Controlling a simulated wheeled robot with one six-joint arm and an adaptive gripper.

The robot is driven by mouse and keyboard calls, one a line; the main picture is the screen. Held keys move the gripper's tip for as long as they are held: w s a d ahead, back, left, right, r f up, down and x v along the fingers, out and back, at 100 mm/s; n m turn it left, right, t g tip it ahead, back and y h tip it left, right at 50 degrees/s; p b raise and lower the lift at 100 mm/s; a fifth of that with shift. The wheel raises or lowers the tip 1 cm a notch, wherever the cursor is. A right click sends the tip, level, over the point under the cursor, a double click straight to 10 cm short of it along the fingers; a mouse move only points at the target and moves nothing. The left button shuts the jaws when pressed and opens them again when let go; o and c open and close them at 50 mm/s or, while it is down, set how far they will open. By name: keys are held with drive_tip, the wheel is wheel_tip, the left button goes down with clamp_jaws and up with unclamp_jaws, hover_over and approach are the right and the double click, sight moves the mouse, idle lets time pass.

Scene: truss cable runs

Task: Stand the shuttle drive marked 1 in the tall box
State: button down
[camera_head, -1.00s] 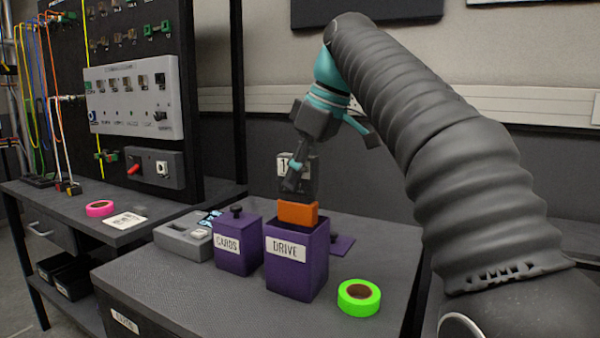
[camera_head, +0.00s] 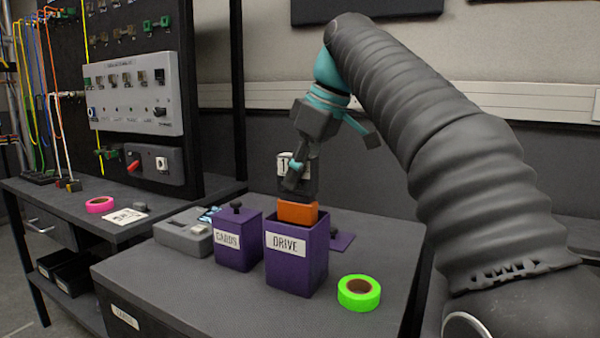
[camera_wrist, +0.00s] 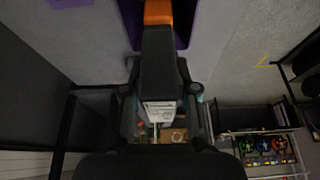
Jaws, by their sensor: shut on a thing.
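The shuttle drive (camera_head: 298,213) is a dark block with an orange lower end and a white label marked 1 near its top. My gripper (camera_head: 297,177) is shut on its upper part and holds it upright. The tall box (camera_head: 290,277) is purple and labelled DRIVE. The orange end sits at the box's open mouth, and its lowest edge is hidden behind the front rim. I cannot tell how far inside it is. In the wrist view the drive (camera_wrist: 158,75) runs between the fingers, its orange end over the purple box (camera_wrist: 187,22).
A purple CARDS box (camera_head: 236,254) with a black knob stands left of the tall box. A green tape roll (camera_head: 358,293) lies to the right. A grey case (camera_head: 184,235) sits further left, and a flat purple piece (camera_head: 343,241) lies behind.

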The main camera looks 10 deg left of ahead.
sight(299, 192)
drive_tip(key=shift+f+b, duration=4.25)
drive_tip(key=shift+f, duration=1.3)
idle(0.5)
idle(0.4)
drive_tip(key=c, duration=0.8)
unclamp_jaws()
drive_tip(key=c, duration=0.3)
drive_tip(key=shift+c, duration=0.2)
drive_tip(key=shift+r, duration=0.1)
drive_tip(key=shift+r+p, duration=3.65)
drive_tip(key=shift+p, duration=0.45)
